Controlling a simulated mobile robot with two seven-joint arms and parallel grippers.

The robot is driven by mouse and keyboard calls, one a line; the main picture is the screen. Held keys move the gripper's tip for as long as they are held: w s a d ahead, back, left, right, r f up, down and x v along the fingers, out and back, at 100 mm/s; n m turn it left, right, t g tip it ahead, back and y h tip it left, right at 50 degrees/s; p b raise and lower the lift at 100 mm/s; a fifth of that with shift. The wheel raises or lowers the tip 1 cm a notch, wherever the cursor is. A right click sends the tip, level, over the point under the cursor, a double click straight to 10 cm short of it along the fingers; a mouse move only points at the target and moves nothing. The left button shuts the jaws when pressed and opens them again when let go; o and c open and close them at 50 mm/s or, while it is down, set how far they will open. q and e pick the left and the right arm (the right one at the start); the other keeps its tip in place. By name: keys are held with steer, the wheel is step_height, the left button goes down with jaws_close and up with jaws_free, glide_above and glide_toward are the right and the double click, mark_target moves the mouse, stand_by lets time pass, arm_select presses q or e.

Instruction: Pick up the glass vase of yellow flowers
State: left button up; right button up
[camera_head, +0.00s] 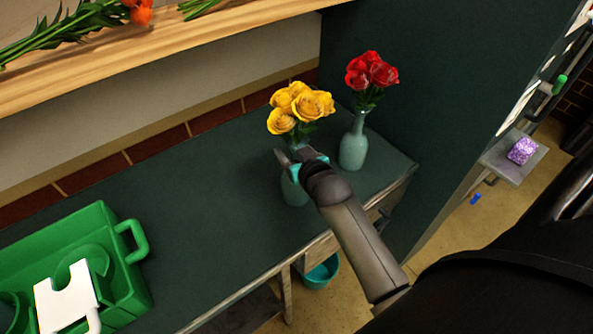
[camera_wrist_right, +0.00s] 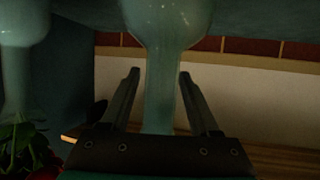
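The vase of yellow flowers (camera_head: 294,190) stands on the dark green counter, its pale blue-green body partly hidden behind my right gripper. Its yellow roses (camera_head: 300,105) rise above the gripper. My right gripper (camera_head: 291,161) is at the vase's neck. In the right wrist view, which appears upside down, the vase neck (camera_wrist_right: 162,85) lies between the two open fingers of my right gripper (camera_wrist_right: 160,75), with a gap on each side. My left gripper is not in view.
A similar vase of red roses (camera_head: 353,143) stands close by on the right. A green caddy (camera_head: 135,285) sits at the counter's left. A wooden shelf (camera_head: 200,40) with flowers runs above. The counter between caddy and vase is clear.

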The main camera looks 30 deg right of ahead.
jaws_close()
stand_by(1.0)
steer(key=shift+r, duration=0.15)
